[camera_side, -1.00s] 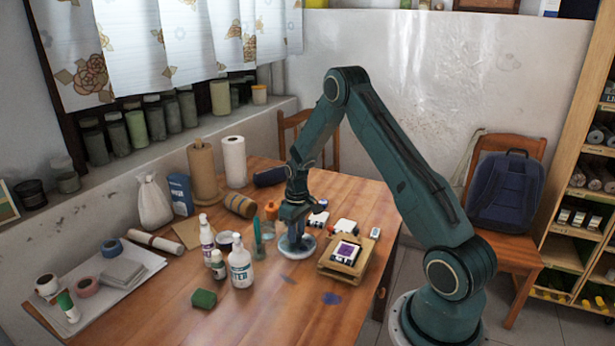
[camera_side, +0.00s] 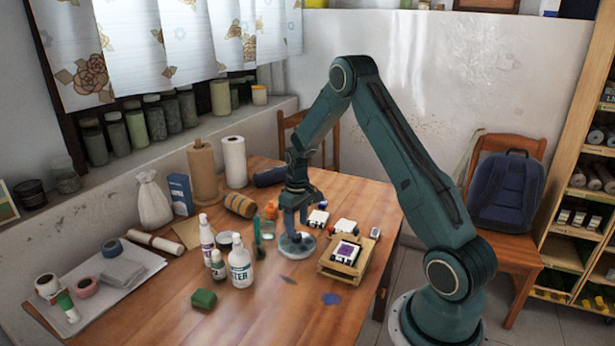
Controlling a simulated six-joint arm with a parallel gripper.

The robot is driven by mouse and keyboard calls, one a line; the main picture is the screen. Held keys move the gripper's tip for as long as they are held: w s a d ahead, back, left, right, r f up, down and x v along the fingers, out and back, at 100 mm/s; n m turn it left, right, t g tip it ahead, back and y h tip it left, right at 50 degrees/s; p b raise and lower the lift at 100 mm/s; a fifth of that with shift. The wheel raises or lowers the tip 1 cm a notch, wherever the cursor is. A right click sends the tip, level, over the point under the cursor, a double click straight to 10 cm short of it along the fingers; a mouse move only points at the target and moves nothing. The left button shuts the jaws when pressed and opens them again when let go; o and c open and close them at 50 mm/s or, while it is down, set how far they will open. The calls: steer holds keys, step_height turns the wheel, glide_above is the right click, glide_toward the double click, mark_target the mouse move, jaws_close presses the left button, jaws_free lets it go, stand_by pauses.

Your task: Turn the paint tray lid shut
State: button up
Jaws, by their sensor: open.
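A small white paint tray with a purple square (camera_side: 347,251) sits on a wooden stand (camera_side: 331,270) at the right of the table. Its lid is too small to make out clearly. My gripper (camera_side: 296,234) is open and points down, to the left of the stand and apart from it. Its fingertips are just above a round pale grey disc (camera_side: 297,250) on the table, and I cannot tell whether they touch it. The fingers hide part of the disc.
Small white boxes (camera_side: 345,227) stand behind the wooden stand. A green block (camera_side: 204,298) lies in front. The table's front middle is mostly clear.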

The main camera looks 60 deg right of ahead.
mark_target(297, 234)
step_height(297, 234, up, 10)
steer(key=shift+d, duration=0.15)
stand_by(0.3)
steer(key=shift+r, duration=0.15)
steer(key=s+a+r+n+t+h, duration=0.1)
steer(key=s+a+r, duration=0.3)
steer(key=a+r, duration=0.4)
steer(key=s+a+r+t, duration=0.2)
steer(key=s+a+r, duration=0.2)
steer(key=a+r, duration=0.4)
steer(key=s+a+r+t, duration=0.1)
steer(key=s+a, duration=0.3)
steer(key=s, duration=0.4)
steer(key=s+a+r+t, duration=0.1)
steer(key=s+a, duration=0.4)
steer(key=s, duration=0.2)
steer(key=shift+s+a+n+t+y, duration=0.25)
steer(key=shift+s+n+t+y, duration=0.05)
steer(key=shift+s+n, duration=0.1)
